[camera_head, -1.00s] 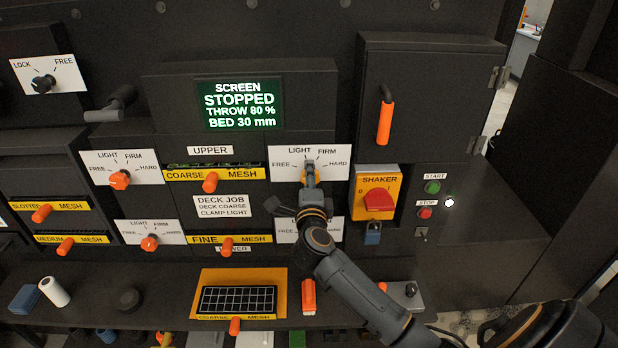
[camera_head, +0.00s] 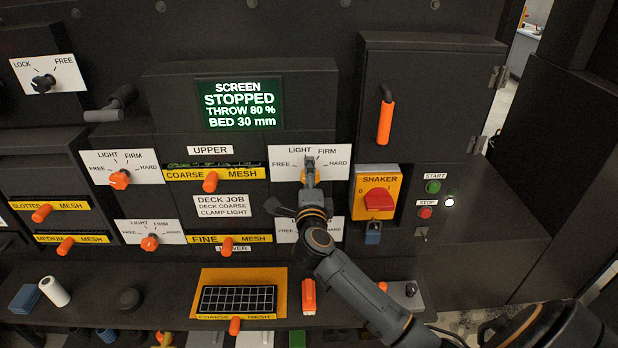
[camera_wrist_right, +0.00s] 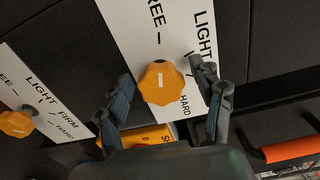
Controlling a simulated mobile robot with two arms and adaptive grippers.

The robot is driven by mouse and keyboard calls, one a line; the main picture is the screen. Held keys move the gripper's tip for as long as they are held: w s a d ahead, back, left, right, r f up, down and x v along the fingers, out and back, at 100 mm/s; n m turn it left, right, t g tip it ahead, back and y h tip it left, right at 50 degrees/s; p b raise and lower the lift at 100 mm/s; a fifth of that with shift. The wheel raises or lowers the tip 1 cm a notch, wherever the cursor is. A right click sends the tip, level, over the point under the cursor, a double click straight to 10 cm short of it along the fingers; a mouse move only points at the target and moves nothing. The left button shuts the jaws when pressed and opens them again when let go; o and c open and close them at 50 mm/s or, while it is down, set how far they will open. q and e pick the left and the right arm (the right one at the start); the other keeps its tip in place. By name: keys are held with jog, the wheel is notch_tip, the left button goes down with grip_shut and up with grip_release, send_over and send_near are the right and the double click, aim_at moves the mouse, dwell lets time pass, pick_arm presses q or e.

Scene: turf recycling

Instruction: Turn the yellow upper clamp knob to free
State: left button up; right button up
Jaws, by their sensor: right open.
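The yellow upper clamp knob (camera_wrist_right: 160,84) sits on a white dial plate (camera_head: 336,161) marked FREE, LIGHT, FIRM and HARD. In the head view my right gripper (camera_head: 309,170) covers most of the knob. In the right wrist view the open fingers (camera_wrist_right: 161,78) stand on either side of the knob, with gaps visible. The knob's short white mark runs up and down there, roughly in line with the tick by FREE. FIRM is hidden by a finger in that view. My left gripper is not in view.
A second yellow knob (camera_wrist_right: 16,124) sits on the lower plate, behind my right arm in the head view. The yellow SHAKER switch box (camera_head: 392,178) with its red knob is just right. The screen (camera_head: 239,104) reads STOPPED. An orange-handled cabinet door (camera_head: 440,110) stands at upper right.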

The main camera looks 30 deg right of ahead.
jog(key=v, duration=1.2)
jog(key=shift+d+f, duration=0.1)
jog(key=shift+f, duration=0.05)
jog(key=a+f+n+t+y+b, duration=0.1)
jog(key=a+f+n+y+b, duration=0.25)
jog(key=f+n, duration=0.85)
jog(key=a+f+n+y+b, duration=0.2)
jog(key=f+n+y+b, duration=0.15)
jog(key=f, duration=1.65)
jog(key=s+a+f+n+g+y+b, duration=0.25)
jog(key=s+f, duration=0.25)
jog(key=f, duration=0.6)
jog(key=s+a+f+n+g+y+b, duration=0.1)
jog(key=s+f+n+g, duration=0.35)
jog(key=f, duration=0.75)
jog(key=s+f+n+g+b, duration=0.1)
jog(key=s+f+g, duration=0.1)
jog(key=s+f, duration=0.4)
jog(key=s+d+f+n+g+b, duration=0.1)
jog(key=s+f, duration=0.6)
jog(key=s, duration=0.9)
jog(key=s+f+n+g+b, duration=0.2)
jog(key=s+f+g, duration=0.3)
jog(key=s, duration=0.6)
notch_tip(320, 180, down, 3)
jog(key=shift+d+r+h, duration=0.25)
jog(key=shift+h, duration=0.2)
